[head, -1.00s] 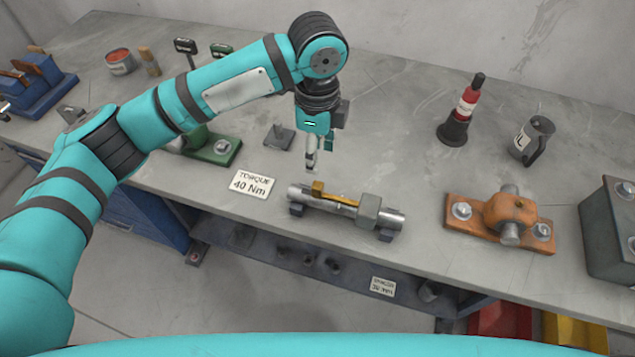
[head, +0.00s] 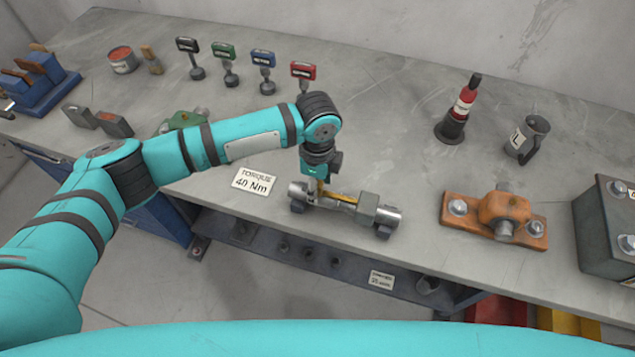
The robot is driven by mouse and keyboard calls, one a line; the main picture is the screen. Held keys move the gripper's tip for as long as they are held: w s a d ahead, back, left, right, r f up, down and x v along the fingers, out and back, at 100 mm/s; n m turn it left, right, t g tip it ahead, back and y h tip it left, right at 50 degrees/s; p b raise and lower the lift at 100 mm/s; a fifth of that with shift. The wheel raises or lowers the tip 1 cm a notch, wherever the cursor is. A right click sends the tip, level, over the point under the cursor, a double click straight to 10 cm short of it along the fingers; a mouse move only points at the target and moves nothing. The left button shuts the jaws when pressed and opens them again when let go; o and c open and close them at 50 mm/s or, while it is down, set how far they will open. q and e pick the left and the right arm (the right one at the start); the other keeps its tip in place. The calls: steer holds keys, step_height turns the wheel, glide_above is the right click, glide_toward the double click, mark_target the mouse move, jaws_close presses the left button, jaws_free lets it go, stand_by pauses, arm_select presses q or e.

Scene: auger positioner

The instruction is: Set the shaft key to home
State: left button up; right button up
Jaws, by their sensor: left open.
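A steel shaft (head: 388,216) lies on dark supports near the front edge of the bench, with a grey square block (head: 367,207) around its right part. A brass shaft key (head: 343,198) lies along the top of the shaft, to the left of the block. My left gripper (head: 319,188) is open and points down at the left end of the key. Its fingers hide the key's raised left end, and I cannot tell whether they touch it. My right gripper is not in view.
A "TORQUE 40 Nm" card (head: 255,180) lies left of the shaft. An orange bearing block (head: 503,213) is bolted to its plate at right. Several coloured tag stands (head: 263,70) are behind my arm.

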mark_target(337, 199)
arm_select(q)
jaws_close()
steer(key=d, duration=0.1)
steer(key=s+d, duration=0.1)
steer(key=d, duration=0.2)
steer(key=shift+s+d, duration=0.25)
steer(key=shift+d, duration=0.05)
steer(key=shift+c, duration=1.9)
jaws_free()
steer(key=o, duration=0.4)
steer(key=shift+d, duration=0.1)
steer(key=shift+r, duration=0.1)
